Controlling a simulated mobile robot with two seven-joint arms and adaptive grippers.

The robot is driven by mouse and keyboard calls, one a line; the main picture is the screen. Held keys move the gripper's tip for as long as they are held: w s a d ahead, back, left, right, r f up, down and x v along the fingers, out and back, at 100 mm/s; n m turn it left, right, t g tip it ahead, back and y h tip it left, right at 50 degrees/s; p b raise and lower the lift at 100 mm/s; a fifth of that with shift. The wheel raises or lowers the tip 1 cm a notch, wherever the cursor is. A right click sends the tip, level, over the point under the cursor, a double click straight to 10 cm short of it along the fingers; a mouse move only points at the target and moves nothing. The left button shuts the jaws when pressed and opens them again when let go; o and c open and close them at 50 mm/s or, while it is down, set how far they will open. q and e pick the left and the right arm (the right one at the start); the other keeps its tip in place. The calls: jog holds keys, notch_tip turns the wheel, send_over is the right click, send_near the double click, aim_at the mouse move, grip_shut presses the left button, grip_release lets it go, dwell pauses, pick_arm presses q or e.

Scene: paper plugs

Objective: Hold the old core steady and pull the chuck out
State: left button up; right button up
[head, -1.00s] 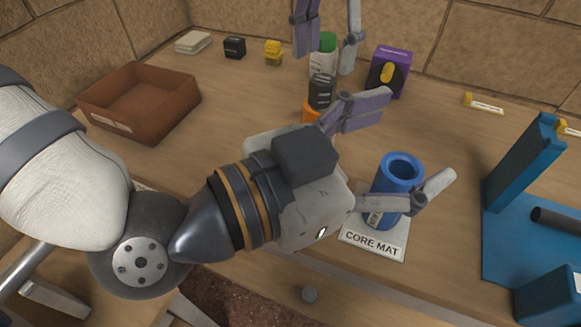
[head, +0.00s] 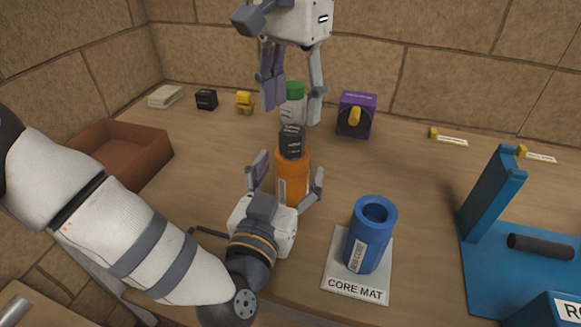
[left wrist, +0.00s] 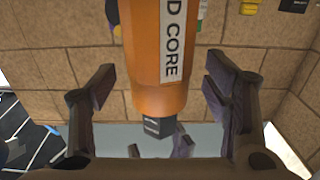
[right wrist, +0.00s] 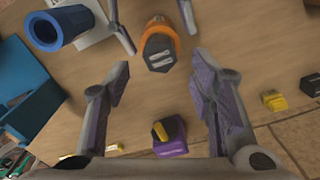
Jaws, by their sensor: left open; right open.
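The orange old core (head: 291,175) stands upright on the table with the dark chuck (head: 291,143) in its top. In the left wrist view the old core (left wrist: 160,60) lies between the spread fingers of my left gripper (left wrist: 160,85), with gaps on both sides, and the chuck (left wrist: 158,127) shows at its end. My left gripper (head: 288,178) is open around the core from the front. My right gripper (head: 294,108) is open and points down above the chuck. In the right wrist view the chuck (right wrist: 158,52) appears just beyond the open, empty right gripper (right wrist: 161,68).
A blue core (head: 370,240) stands on the white core mat (head: 350,289) to the right. A green-capped bottle (head: 293,91) and a purple box (head: 356,115) are behind. A brown tray (head: 125,150) is left, a blue stand (head: 490,205) far right.

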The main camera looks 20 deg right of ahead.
aim_at(292, 129)
pick_arm(q)
jog(key=shift+x, duration=0.95)
jog(key=c, duration=1.6)
jog(key=shift+o, duration=0.2)
pick_arm(e)
jog(key=shift+o, duration=0.2)
notch_tip(292, 129, up, 5)
jog(key=m, duration=0.7)
jog(key=shift+f, duration=2.75)
jog(key=shift+f, duration=0.1)
